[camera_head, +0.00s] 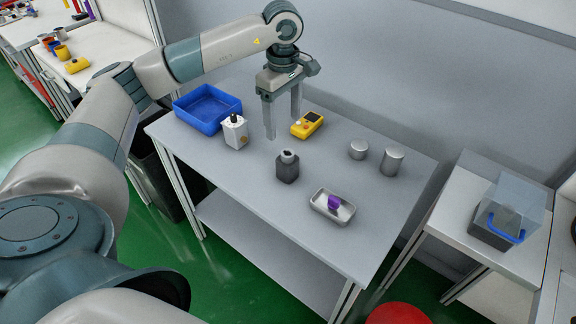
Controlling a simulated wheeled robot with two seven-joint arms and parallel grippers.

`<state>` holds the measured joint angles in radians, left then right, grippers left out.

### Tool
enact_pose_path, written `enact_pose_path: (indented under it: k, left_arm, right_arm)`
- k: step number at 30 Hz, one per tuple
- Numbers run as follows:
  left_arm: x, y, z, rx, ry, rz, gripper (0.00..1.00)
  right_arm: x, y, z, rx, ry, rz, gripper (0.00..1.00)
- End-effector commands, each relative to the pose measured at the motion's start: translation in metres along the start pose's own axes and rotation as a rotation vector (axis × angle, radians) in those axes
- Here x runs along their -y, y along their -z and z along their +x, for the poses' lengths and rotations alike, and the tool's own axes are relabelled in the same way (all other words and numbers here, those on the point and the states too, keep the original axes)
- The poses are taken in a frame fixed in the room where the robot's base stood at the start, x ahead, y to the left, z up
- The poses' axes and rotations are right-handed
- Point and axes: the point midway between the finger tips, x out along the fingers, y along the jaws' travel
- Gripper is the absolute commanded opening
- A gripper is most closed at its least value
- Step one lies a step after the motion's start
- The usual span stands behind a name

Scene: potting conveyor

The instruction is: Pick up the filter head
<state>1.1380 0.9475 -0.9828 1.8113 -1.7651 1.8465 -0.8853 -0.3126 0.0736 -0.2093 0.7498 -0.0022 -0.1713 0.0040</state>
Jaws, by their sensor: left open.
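No item is clearly identifiable as the filter head. The candidates on the grey table (240,170) are a white block-like unit (235,133) with a dark top and a brass-coloured spot, a dark grey square bottle-like part (287,168), and a small purple piece (334,202) lying in a metal tray (318,208). My left gripper (283,127) points down, open and empty, over the back middle of the table. It is between the white unit and a yellow handheld meter (308,125), behind the dark part. My right gripper is not in view.
A blue bin (207,109) stands at the table's back left. Two metal cylinders, one short (358,149) and one taller (393,161), stand at the right. A clear-lidded box (507,212) sits on a side table. The table's front middle is clear.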

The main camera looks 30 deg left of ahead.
Motion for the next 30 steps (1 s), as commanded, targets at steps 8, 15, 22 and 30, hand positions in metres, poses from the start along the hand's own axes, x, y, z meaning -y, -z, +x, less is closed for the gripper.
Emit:
enact_pose_path:
  k: [8,15,22,30]
  left_arm:
    - [0.001,0.0,0.02,0.0,0.005,-0.001,0.67]
    - [0.001,-0.001,0.054,0.0,0.005,0.0,0.67]
    - [0.001,-0.002,0.094,0.001,0.004,0.0,0.67]
    - [0.0,-0.001,0.12,0.001,0.001,0.0,0.67]
  right_arm:
    - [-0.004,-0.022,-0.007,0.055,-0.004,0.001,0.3]
    - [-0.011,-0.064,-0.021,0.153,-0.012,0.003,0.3]
    - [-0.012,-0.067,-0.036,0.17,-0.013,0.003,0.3]
    - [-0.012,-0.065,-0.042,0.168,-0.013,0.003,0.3]
